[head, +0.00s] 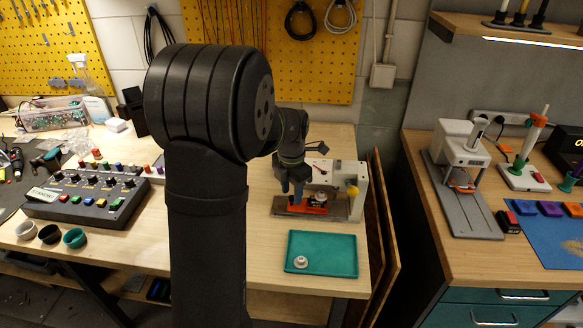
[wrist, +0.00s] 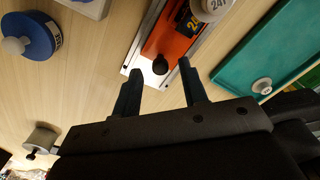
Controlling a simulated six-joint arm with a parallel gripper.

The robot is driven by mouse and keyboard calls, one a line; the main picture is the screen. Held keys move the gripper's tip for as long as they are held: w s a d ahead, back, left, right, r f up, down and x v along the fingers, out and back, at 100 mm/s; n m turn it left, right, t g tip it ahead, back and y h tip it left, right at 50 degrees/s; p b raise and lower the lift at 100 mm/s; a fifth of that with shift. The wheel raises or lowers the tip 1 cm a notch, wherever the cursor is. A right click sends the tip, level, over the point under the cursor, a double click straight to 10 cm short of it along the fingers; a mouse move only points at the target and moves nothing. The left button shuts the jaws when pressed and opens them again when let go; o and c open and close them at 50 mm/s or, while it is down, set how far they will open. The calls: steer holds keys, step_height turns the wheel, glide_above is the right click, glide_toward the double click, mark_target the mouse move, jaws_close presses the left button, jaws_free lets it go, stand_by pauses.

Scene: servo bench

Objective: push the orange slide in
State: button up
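The orange slide (head: 312,210) lies on a metal rail plate (head: 343,207) in front of a white box-like unit (head: 350,188). In the wrist view the orange slide (wrist: 172,40) carries a dark round knob (wrist: 160,66) at its near end and a dark label with yellow figures. A pale round piece (wrist: 210,8) sits at its far part, cut off by the frame. My gripper (wrist: 158,67) is open; its two fingertips are on either side of the knob in the picture. I cannot tell whether they touch it. In the head view my gripper (head: 292,193) is at the slide's left end.
A teal tray (head: 335,264) with a small white knobbed piece (head: 300,262) lies nearer the front edge. A control box (head: 85,195) with buttons and several cups stand left. A blue knobbed disc (wrist: 28,38) shows in the wrist view. My arm hides the table's middle.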

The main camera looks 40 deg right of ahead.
step_height(320, 180, up, 16)
steer(key=shift+r, duration=0.2)
stand_by(0.4)
step_height(320, 180, down, 18)
steer(key=m, duration=3.6)
steer(key=shift+r, duration=0.25)
